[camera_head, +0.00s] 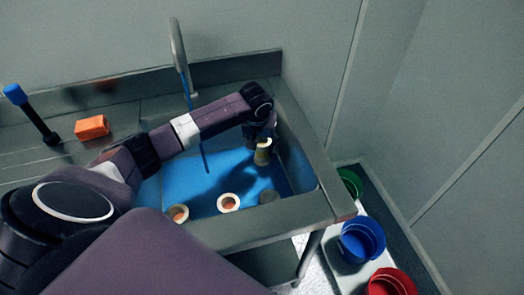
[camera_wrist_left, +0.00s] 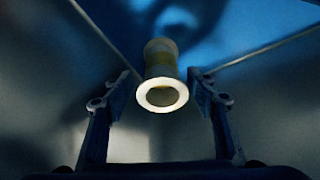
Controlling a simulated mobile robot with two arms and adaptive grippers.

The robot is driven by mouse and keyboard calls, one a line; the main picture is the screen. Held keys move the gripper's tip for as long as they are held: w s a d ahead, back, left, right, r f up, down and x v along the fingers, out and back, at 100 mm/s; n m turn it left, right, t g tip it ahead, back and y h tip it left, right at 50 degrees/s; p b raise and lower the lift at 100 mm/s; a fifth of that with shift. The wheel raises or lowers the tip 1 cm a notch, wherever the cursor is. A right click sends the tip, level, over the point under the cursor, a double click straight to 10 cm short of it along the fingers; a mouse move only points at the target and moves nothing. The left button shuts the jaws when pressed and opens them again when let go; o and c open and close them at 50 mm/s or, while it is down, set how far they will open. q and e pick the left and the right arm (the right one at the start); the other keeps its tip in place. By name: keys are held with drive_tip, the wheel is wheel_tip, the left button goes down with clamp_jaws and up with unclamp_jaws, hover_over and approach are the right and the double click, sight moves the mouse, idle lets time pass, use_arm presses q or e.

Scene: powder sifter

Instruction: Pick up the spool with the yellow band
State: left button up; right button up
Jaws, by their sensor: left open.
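The spool with the yellow band (camera_head: 262,154) is pale and stands near the back right of the blue-bottomed sink basin. My left gripper (camera_head: 266,138) reaches down over it from above, partly hiding it. In the left wrist view the spool (camera_wrist_left: 161,72) shows its round open end toward the camera, with a dull yellow band farther along its body. It lies between the two spread fingers of my left gripper (camera_wrist_left: 158,95), with a gap on each side. My right gripper is not in view.
Other spools (camera_head: 228,202) (camera_head: 178,213) and a darker round piece (camera_head: 268,196) sit along the basin's front. A faucet (camera_head: 179,50) stands behind. An orange block (camera_head: 91,127) and a blue-topped brush (camera_head: 30,113) are left. Blue (camera_head: 362,240), red (camera_head: 391,283) and green (camera_head: 350,182) buckets stand right.

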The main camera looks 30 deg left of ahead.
sight(261, 158)
use_arm(q)
drive_tip(key=x, duration=0.4)
drive_tip(key=shift+w+a, duration=0.15)
drive_tip(key=shift+a, duration=0.05)
drive_tip(key=c, duration=1.2)
